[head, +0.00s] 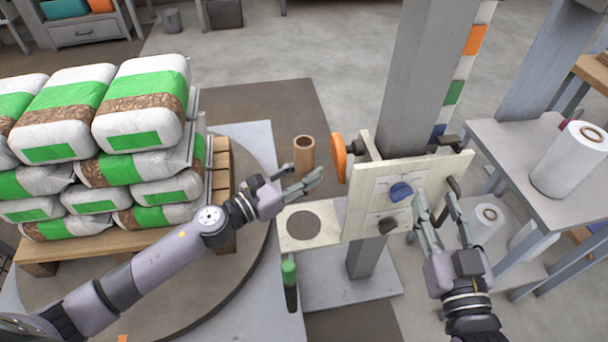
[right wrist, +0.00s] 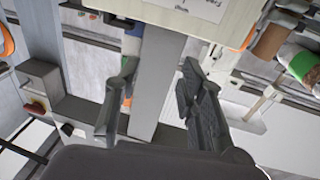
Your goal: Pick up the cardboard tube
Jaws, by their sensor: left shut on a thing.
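The cardboard tube (head: 304,152) is a short brown upright cylinder with an open top, in the middle of the head view. My left gripper (head: 303,177) is shut on the tube near its lower part, and its fingers hide the tube's lower end. My right gripper (head: 437,200) is open in front of the cream panel's right part. In the right wrist view its two fingers (right wrist: 158,80) stand apart with nothing held between them.
The cream panel (head: 365,215) on a grey post (head: 425,80) carries an orange disc (head: 338,158), a blue knob (head: 401,191) and dark handles. A cream plate with a dark round patch (head: 304,225) lies below the tube. Stacked bags (head: 140,110) stand left. A white roll (head: 570,160) stands right.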

